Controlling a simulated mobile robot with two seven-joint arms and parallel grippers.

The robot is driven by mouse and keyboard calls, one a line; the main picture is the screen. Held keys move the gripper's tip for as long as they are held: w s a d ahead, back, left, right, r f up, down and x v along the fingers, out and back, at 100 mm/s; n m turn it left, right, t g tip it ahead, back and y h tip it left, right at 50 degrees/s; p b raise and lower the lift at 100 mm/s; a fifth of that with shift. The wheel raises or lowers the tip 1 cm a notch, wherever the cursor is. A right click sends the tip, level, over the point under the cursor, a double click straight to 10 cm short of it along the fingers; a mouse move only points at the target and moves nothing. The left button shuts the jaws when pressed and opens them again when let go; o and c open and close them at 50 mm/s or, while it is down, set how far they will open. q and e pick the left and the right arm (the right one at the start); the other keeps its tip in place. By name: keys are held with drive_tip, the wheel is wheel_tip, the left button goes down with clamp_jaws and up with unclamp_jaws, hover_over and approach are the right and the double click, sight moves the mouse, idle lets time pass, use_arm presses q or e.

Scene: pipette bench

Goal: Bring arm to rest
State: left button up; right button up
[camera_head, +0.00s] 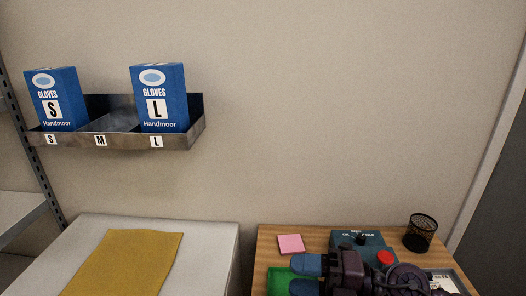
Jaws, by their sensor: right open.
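My right gripper (300,276) is low in the head view, over the wooden desk (268,243). Its two blue fingers point left and stand apart, with nothing seen between them. My dark purple right arm comes in from the lower right edge. The fingers overlap a green item (278,283) on the desk in the picture; I cannot tell whether they touch it. My left gripper is not in view.
A teal box (372,241) and a red round part (385,257) show beside my arm. A pink pad (291,244) and a black mesh cup (420,232) stand on the desk. A yellow mat (125,265) lies on the grey bench (212,238). A wall rack (190,140) holds blue glove boxes (158,97).

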drive_tip(key=w+d+m+t+h, duration=0.3)
drive_tip(key=d+m+t+h, duration=0.95)
drive_tip(key=m+t, duration=0.75)
drive_tip(key=s+d+f+m+g+h, duration=0.2)
drive_tip(key=s+d+f+m+g, duration=0.1)
drive_tip(key=f+m+g, duration=0.1)
drive_tip(key=s+d+f+m+g+h, duration=0.3)
drive_tip(key=s+f+g, duration=0.1)
drive_tip(key=f+g, duration=0.1)
drive_tip(key=s+d+f+m+g+h, duration=0.2)
drive_tip(key=s+d+f+m+g, duration=0.1)
drive_tip(key=s+f+m+g, duration=0.1)
drive_tip(key=shift+s+d+f+m+h, duration=0.1)
drive_tip(key=shift+d+f+m+h, duration=0.05)
drive_tip(key=shift+f, duration=0.2)
drive_tip(key=shift+d+f+m+h, duration=0.1)
drive_tip(key=shift+f+m, duration=0.05)
drive_tip(key=shift+f, duration=0.2)
drive_tip(key=s+a+f+m+g+y, duration=0.1)
drive_tip(key=s+f+g, duration=0.25)
drive_tip(key=s, duration=0.25)
drive_tip(key=s+f+g+y, duration=0.1)
drive_tip(key=s+f+g, duration=0.1)
drive_tip(key=s+g, duration=0.35)
drive_tip(key=w+f+t, duration=0.6)
drive_tip(key=f+t, duration=0.3)
drive_tip(key=shift+a+f+n+t+y, duration=0.15)
drive_tip(key=shift+f+n+t+y, duration=0.15)
drive_tip(key=shift+f+t, duration=0.1)
drive_tip(key=shift+w, duration=0.1)
